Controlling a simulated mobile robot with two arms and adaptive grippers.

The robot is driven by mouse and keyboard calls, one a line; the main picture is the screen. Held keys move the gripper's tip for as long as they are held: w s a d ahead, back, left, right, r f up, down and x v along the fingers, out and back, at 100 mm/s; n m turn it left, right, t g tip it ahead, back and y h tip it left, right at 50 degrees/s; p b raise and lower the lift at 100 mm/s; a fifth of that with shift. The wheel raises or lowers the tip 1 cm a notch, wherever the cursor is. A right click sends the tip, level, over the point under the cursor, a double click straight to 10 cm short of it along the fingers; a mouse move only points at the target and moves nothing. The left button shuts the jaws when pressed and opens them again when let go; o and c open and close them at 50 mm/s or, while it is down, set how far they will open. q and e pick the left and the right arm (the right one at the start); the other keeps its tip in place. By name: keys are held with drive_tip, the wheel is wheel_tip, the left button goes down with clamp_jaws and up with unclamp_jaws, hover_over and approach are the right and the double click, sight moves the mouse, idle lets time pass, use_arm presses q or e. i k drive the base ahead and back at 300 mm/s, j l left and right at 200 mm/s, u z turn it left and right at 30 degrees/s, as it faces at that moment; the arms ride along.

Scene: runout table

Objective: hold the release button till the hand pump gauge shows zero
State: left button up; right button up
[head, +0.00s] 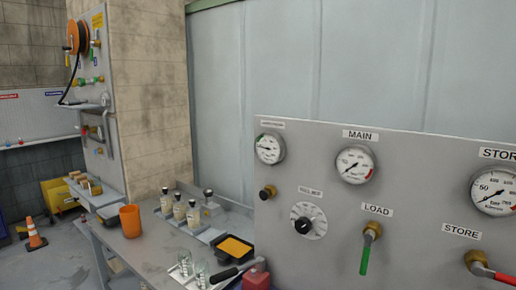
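A grey panel fills the right of the head view. At its upper left is a small white gauge (269,148) under a label too small to read; I cannot tell if it is the hand pump gauge, nor read its value. Below it is a brass fitting with a dark knob (267,192), which may be a button. A red block (256,279) with a black lever (236,271) sits at the bottom edge, partly cut off; it may be the hand pump. Neither of my grippers is in view.
The panel also carries a MAIN gauge (355,164), a STORE gauge (494,190), a dial (303,226), a green LOAD lever (365,254) and a red STORE lever (495,275). On the bench left of it stand an orange cup (130,221), several bottles and a black-rimmed tray (217,252).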

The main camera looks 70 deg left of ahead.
sight(263, 195)
drive_tip(key=j+u, duration=0.2)
drive_tip(key=u, duration=1.85)
